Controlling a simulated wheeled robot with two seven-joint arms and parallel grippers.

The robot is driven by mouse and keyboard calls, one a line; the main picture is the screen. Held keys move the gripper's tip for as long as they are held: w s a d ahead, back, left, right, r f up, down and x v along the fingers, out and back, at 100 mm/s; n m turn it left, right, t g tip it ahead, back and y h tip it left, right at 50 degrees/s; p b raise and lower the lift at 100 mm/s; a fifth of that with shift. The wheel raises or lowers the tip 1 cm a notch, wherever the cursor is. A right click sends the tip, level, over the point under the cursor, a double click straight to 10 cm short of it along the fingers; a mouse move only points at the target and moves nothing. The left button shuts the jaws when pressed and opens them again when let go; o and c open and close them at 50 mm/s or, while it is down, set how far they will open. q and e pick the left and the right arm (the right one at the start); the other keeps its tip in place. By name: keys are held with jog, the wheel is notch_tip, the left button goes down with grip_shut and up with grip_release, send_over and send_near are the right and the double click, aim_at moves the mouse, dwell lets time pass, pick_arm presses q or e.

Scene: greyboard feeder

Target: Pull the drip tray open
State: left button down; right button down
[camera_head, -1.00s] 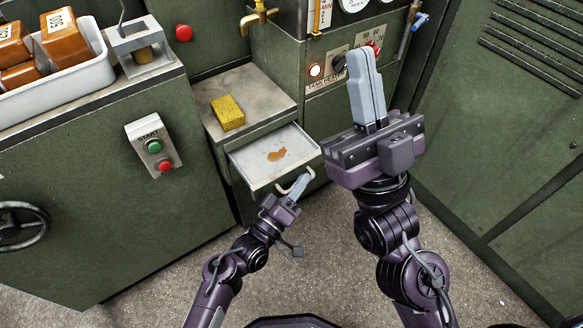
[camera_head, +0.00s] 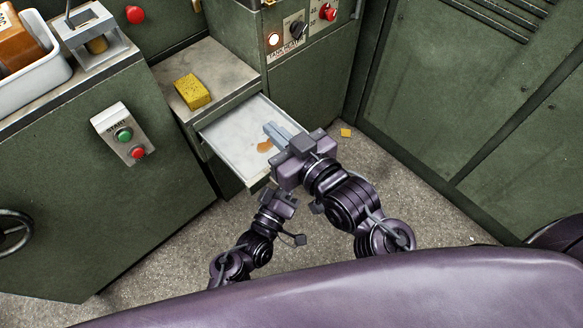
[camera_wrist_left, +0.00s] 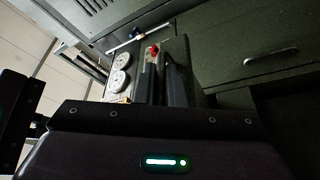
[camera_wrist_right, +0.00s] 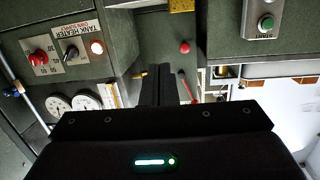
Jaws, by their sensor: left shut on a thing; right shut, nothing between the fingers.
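The drip tray (camera_head: 228,134) is a pale shallow drawer standing well out of the green cabinet below the sponge. A brown-orange patch (camera_head: 264,146) lies on its floor. My left gripper (camera_head: 273,187) is low at the tray's front, shut on its handle; the handle and fingertips are mostly hidden in the head view. Its dark fingers (camera_wrist_left: 165,75) show in the left wrist view, where the grip itself cannot be made out. My right gripper (camera_head: 271,131) is shut and empty, its grey fingers over the tray's right side. Its fingers (camera_wrist_right: 158,85) also show in the right wrist view.
A yellow sponge (camera_head: 192,91) sits on the cabinet top. A small yellow piece (camera_head: 345,132) lies on the floor to the right of the tray. A start/stop button box (camera_head: 123,134) is on the left cabinet. Speckled floor is free in front.

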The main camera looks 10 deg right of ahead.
pick_arm(q)
jog(key=shift+a+f, duration=0.1)
jog(key=c, duration=1.8)
grip_release()
